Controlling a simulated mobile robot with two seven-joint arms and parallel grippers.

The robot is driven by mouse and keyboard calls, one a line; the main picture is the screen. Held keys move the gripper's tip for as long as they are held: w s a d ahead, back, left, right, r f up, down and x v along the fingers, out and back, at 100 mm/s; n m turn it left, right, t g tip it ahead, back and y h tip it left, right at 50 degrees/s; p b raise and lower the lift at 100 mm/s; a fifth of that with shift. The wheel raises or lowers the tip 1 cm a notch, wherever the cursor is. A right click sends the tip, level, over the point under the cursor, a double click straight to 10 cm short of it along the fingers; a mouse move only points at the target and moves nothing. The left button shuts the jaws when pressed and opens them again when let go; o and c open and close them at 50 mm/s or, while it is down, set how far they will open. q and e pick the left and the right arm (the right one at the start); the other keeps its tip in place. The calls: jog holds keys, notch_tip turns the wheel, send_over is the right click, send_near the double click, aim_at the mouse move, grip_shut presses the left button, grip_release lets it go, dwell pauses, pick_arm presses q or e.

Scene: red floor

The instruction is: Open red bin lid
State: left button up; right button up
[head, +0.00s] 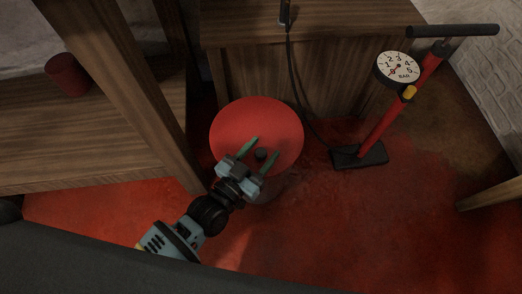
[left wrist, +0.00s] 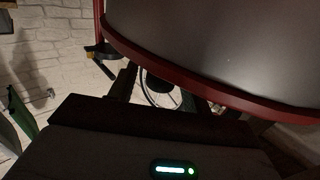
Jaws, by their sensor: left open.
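The red bin's round lid (head: 240,120) faces up in the head view, beside the wooden cabinet. A small dark knob (head: 261,154) sits on the lid toward its near side. My left gripper (head: 267,147) is open over the near part of the lid, its two green fingers on either side of the knob. I cannot tell whether the fingers touch the knob or lid. The bin's body is mostly hidden under the lid. The left wrist view shows a large grey surface with a curved red edge (left wrist: 175,72); I cannot tell what part it is. My right gripper is not in view.
A red floor pump (head: 385,122) with a round gauge stands right of the bin. A cabinet (head: 325,75) is behind the bin, and a dark cable hangs down its front. A wooden shelf (head: 95,135) with a red cup (head: 67,74) is at left. Red floor is clear at front right.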

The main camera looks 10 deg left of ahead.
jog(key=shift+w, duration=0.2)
pick_arm(q)
jog(key=c, duration=0.7)
grip_shut()
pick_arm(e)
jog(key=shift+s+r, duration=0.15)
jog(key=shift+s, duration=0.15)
pick_arm(q)
jog(key=shift+r, duration=0.1)
